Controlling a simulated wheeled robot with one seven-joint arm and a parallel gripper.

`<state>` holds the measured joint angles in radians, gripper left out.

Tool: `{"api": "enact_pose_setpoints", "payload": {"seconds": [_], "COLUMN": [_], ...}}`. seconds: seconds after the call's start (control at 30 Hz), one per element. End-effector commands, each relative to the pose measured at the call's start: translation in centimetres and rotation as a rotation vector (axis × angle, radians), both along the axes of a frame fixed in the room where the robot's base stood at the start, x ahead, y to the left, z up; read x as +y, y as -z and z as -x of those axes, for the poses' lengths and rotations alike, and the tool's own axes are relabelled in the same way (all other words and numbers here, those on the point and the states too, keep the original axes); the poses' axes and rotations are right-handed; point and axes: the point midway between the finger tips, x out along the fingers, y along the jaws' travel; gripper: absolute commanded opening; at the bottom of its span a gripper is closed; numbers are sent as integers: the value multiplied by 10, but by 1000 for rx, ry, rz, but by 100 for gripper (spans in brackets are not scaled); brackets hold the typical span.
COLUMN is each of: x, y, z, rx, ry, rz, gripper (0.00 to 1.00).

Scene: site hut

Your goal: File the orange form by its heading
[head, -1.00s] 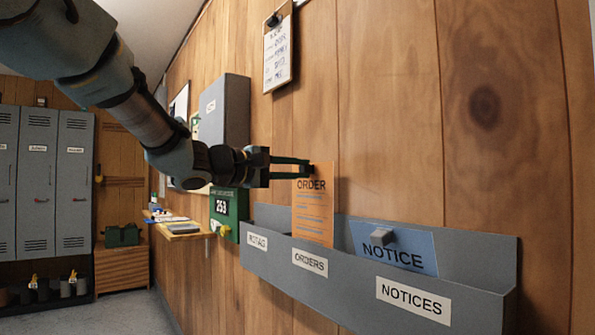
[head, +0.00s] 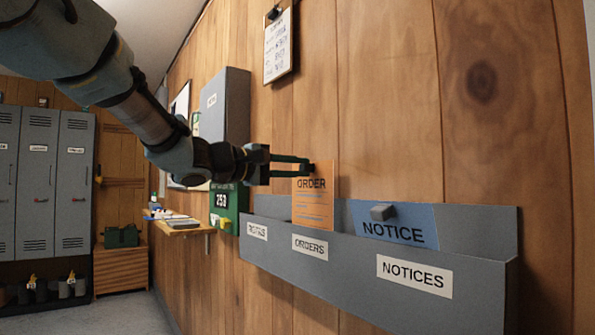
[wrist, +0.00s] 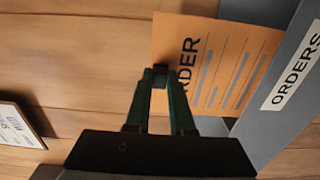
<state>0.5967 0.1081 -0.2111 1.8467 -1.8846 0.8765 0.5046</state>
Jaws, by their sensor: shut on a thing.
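The orange form (head: 315,207) is headed "ORDER" and hangs upright, its lower end hidden behind the front wall of the grey wall rack (head: 275,259), at the label "ORDERS" (head: 310,247). My gripper (head: 308,168) is shut on the form's top edge. In the wrist view my gripper (wrist: 160,75) pinches the form (wrist: 215,65) by its heading end, covering part of the word. The rack also has a label "NOTICES" (head: 414,277) at the right and a partly legible label (head: 257,231) at the left.
A clipboard (head: 278,43) hangs above. A grey wall box (head: 225,105) and a green box (head: 228,207) are left of the rack.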

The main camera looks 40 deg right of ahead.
Motion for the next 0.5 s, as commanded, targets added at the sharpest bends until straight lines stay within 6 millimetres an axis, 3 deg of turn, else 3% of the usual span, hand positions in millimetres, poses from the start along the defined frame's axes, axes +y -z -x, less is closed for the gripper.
{"api": "enact_pose_setpoints", "payload": {"seconds": [0.5], "x": [0], "y": [6], "z": [0], "rx": [0], "ry": [0], "rz": [0], "gripper": [0]}}
